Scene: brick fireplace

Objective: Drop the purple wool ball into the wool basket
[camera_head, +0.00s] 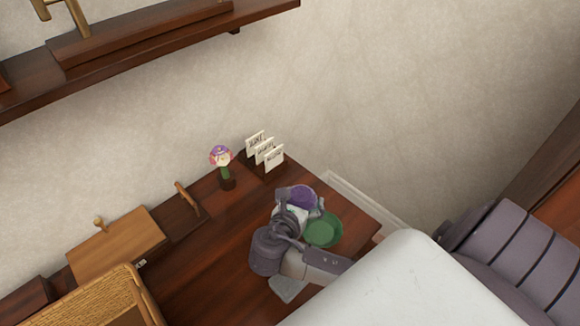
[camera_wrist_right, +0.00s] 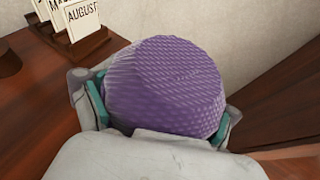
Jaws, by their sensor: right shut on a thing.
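The purple wool ball (camera_head: 303,196) is between the fingers of my right gripper (camera_head: 298,203), above the right end of the wooden table (camera_head: 205,270). In the right wrist view the ball (camera_wrist_right: 165,85) fills the middle, with a teal finger pad on each side of it. My right gripper is shut on it. A green round bowl (camera_head: 325,231) is just right of and below the gripper in the head view, partly covered by it. I cannot make out a clear wool basket. My left gripper is not in view.
Several calendar cards (camera_head: 266,151) in a wooden stand and a flower ornament (camera_head: 222,160) stand at the table's back edge. A wooden box (camera_head: 115,243) lies further left. A woven wicker piece (camera_head: 95,300) is at lower left. A shelf (camera_head: 150,35) runs above.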

